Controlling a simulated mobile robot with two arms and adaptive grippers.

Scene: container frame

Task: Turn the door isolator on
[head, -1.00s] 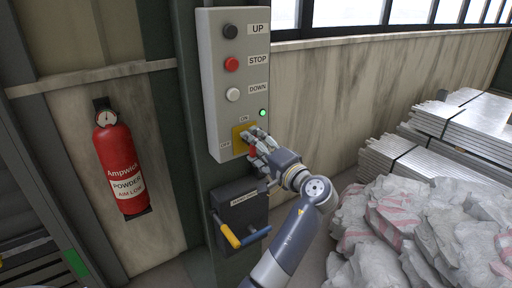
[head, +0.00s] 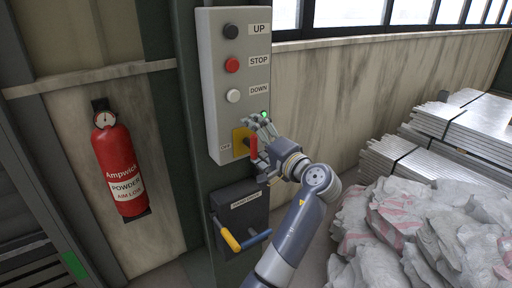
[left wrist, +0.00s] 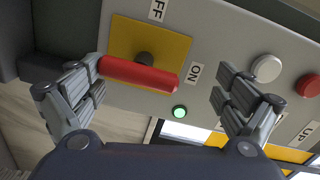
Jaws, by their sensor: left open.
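The isolator's red handle (head: 253,146) sits on a yellow plate (head: 239,144) low on the grey control box (head: 212,110). In the left wrist view the handle (left wrist: 140,74) lies lengthwise with one end close to the ON label (left wrist: 195,72); the OFF label (left wrist: 157,9) is off to its side. My left gripper (head: 263,141) is in front of the plate, open, its fingers spread. In the left wrist view one finger is close to the handle's left end, and I cannot tell if they touch. The other finger is clear of it. My right gripper is not in view.
A green lamp (left wrist: 179,112) is lit. Black, red and white buttons are higher on the box. A dark box (head: 238,208) with a yellow-and-blue lever (head: 231,239) is below. A fire extinguisher (head: 119,165) hangs left. Sacks (head: 425,225) and metal stacks (head: 395,160) fill the right.

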